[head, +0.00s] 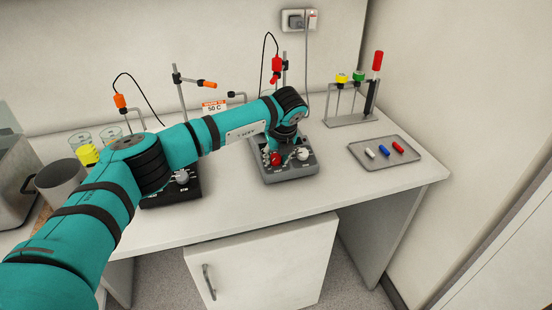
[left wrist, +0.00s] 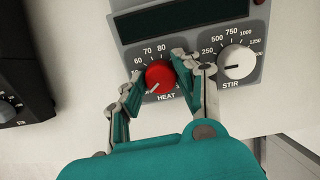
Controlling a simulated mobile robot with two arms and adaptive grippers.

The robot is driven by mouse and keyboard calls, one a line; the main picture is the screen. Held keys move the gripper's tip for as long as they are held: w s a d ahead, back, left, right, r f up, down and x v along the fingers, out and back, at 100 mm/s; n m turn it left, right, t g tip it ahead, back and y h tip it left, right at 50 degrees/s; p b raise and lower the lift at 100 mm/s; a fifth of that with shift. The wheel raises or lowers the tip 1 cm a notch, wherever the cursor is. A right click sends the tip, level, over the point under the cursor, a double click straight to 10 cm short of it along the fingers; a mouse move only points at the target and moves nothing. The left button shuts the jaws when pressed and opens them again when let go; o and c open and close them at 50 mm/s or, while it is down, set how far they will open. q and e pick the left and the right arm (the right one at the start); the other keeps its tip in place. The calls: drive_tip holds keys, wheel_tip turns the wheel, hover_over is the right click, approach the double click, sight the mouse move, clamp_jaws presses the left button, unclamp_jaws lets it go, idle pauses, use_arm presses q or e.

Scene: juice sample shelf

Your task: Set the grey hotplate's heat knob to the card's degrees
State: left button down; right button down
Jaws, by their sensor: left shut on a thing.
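The grey hotplate (head: 290,174) stands on the bench, with its red heat knob (head: 276,160) at the front left. In the left wrist view the red heat knob (left wrist: 160,73) sits below the marks 60, 70 and 80. Its white pointer line points to the lower left; the mark there is partly hidden. My left gripper (left wrist: 168,78) is shut on the heat knob, one finger on each side; it also shows in the head view (head: 271,156). The card (head: 214,107) reads 50 C under an orange header. My right gripper is not in view.
The white stir knob (left wrist: 236,61) is close to the right finger. A black hotplate (head: 184,190) stands to the left, partly behind my arm. A tray (head: 385,160) with coloured pieces and a rack (head: 350,121) are at the right. Stands and cables rise behind.

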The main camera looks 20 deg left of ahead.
use_arm(q)
drive_tip(key=m+b, duration=0.2)
drive_tip(key=shift+f+m, duration=0.15)
drive_tip(key=shift+m, duration=0.25)
drive_tip(key=m+b, duration=0.1)
drive_tip(key=m, duration=0.1)
drive_tip(key=shift+m+b, duration=0.3)
drive_tip(key=shift+b, duration=0.1)
drive_tip(key=m+b, duration=0.1)
drive_tip(key=m, duration=0.1)
drive_tip(key=shift+m+h, duration=0.3)
drive_tip(key=shift+r+m+b, duration=0.2)
drive_tip(key=shift+m+b, duration=0.1)
drive_tip(key=shift+m, duration=0.8)
drive_tip(key=c, duration=0.9)
unclamp_jaws()
drive_tip(key=shift+c, duration=0.2)
drive_tip(key=shift+r, duration=0.1)
